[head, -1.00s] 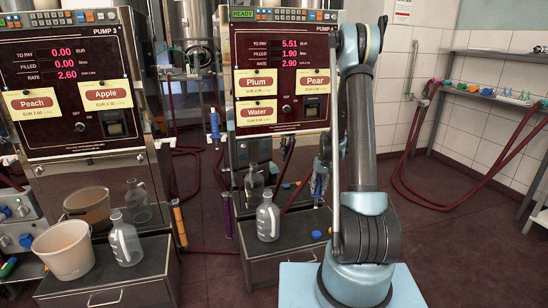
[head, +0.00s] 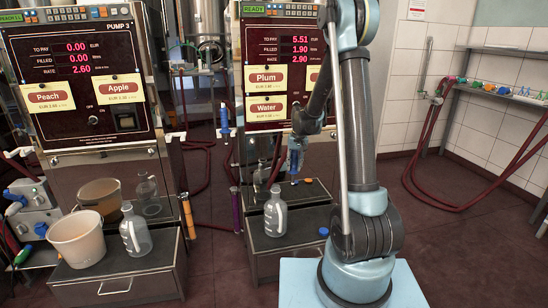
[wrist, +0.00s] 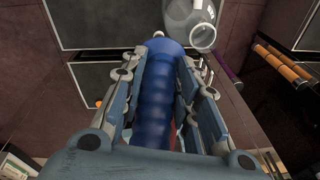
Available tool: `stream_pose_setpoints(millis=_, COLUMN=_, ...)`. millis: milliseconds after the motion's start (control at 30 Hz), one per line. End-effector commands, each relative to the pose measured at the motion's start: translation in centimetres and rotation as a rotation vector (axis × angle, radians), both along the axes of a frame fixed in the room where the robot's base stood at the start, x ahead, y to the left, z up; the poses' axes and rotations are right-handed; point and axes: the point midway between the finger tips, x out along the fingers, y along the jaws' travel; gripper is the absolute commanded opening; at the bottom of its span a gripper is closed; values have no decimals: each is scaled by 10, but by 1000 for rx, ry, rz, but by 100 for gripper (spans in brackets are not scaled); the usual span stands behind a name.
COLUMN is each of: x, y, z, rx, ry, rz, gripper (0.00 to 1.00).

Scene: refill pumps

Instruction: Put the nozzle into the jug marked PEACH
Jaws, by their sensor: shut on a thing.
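My gripper (wrist: 160,88) is shut on a blue nozzle (wrist: 158,85); its pale tip points away from my wrist. In the head view my gripper (head: 294,168) is in front of the right pump, above a dark cabinet. A clear jug (head: 275,213) stands upright on that cabinet, to the left of and below the gripper. A jug mouth (wrist: 203,37) shows right of the nozzle tip in the wrist view, apart from it. Another clear jug (head: 135,232) stands on the left cabinet under PUMP 3. The jug markings are too small to read.
A cream bucket (head: 77,240) stands beside the left jug. The left pump (head: 80,80) carries Peach and Apple cards; the right pump (head: 284,70) shows Plum and Water. An orange cap and a blue cap (head: 323,231) lie on the right cabinet. Red hoses hang behind.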

Motion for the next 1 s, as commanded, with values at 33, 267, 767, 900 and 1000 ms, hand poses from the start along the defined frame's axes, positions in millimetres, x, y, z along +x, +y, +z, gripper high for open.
stream_pose_setpoints(millis=33, x=-3, y=19, z=11, rx=-1, ry=-12, rz=14, gripper=0)
stream_pose_setpoints(millis=267, x=-13, y=70, z=44, rx=3, ry=-57, rz=32, gripper=0)
stream_pose_setpoints(millis=767, x=-16, y=83, z=28, rx=6, ry=-69, rz=35, gripper=0)
stream_pose_setpoints(millis=900, x=-15, y=84, z=16, rx=6, ry=-68, rz=35, gripper=0)
stream_pose_setpoints(millis=1000, x=-16, y=84, z=9, rx=6, ry=-68, rz=35, gripper=0)
